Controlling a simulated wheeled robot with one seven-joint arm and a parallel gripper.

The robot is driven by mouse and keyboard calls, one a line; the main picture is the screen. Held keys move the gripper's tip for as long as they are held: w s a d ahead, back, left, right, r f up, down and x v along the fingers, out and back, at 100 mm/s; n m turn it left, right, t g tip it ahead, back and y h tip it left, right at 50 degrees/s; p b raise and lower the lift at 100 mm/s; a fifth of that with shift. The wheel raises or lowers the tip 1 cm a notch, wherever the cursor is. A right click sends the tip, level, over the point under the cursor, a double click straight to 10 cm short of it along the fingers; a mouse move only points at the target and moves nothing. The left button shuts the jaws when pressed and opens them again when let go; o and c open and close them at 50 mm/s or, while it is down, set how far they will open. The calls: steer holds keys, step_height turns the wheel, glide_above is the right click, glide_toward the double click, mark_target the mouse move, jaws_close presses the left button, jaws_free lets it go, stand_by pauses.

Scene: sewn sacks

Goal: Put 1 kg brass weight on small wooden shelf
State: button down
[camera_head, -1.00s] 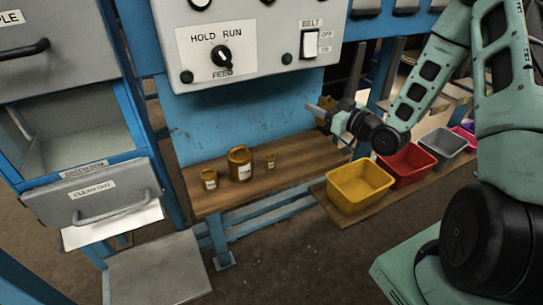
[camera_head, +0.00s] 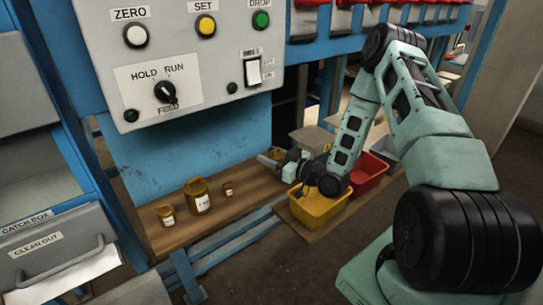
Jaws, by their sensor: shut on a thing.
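The small wooden shelf (camera_head: 256,186) is under the control panel, left of the bins. Three brass weights stand on it: a mid-sized one (camera_head: 166,215), a large one (camera_head: 197,195) and a small one (camera_head: 228,188). Their labels are too small to read surely. My gripper (camera_head: 268,159) points left above the shelf's right end, close to the yellow bin. The held thing looks clear of the shelf surface.
A yellow bin (camera_head: 318,208), a red bin (camera_head: 366,174) and a grey bin stand on a board to the right. The control panel (camera_head: 183,60) overhangs the shelf's back. Grey drawers (camera_head: 60,250) are at the left. The shelf's right part is bare.

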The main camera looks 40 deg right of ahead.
steer(key=shift+f, duration=0.1)
steer(key=c, duration=0.7)
jaws_free()
steer(key=shift+s, duration=0.1)
steer(key=b+v, duration=0.3)
steer(key=v, duration=0.9)
